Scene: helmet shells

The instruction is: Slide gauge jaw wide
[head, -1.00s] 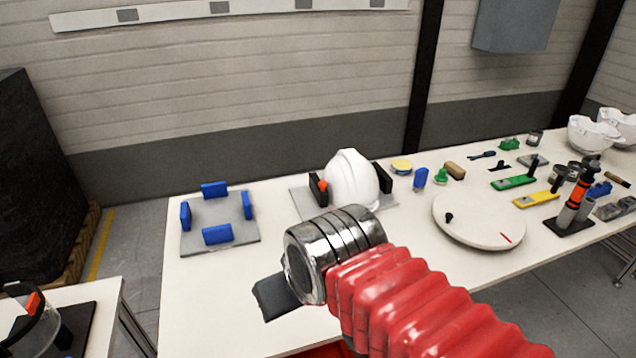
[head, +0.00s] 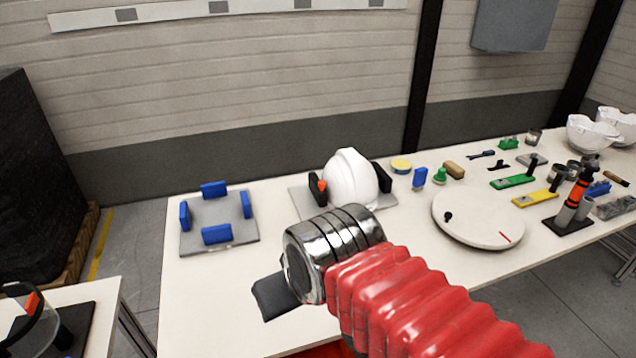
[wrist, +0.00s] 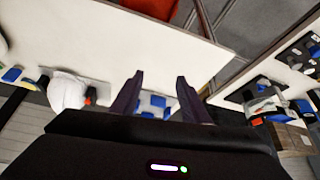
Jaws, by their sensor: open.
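A white helmet shell (head: 349,180) stands on a grey plate between two black upright jaws. The left black jaw (head: 317,190) carries an orange knob (head: 322,186). The right black jaw (head: 382,177) is partly behind the shell. I cannot tell whether the jaws touch the shell. The shell also shows in the wrist view (wrist: 66,92), with orange beside it. My gripper (wrist: 156,82) is open and empty in the wrist view, its two dark fingers apart. In the head view my arm's wrist is in front of the shell's plate, and the fingertips are hidden.
A grey plate with several blue blocks (head: 217,235) lies at the left. A white turntable (head: 470,232), green and yellow slide tools and a black-orange tool stand at the right. Another table (head: 100,300) is at lower left. The table front between is bare.

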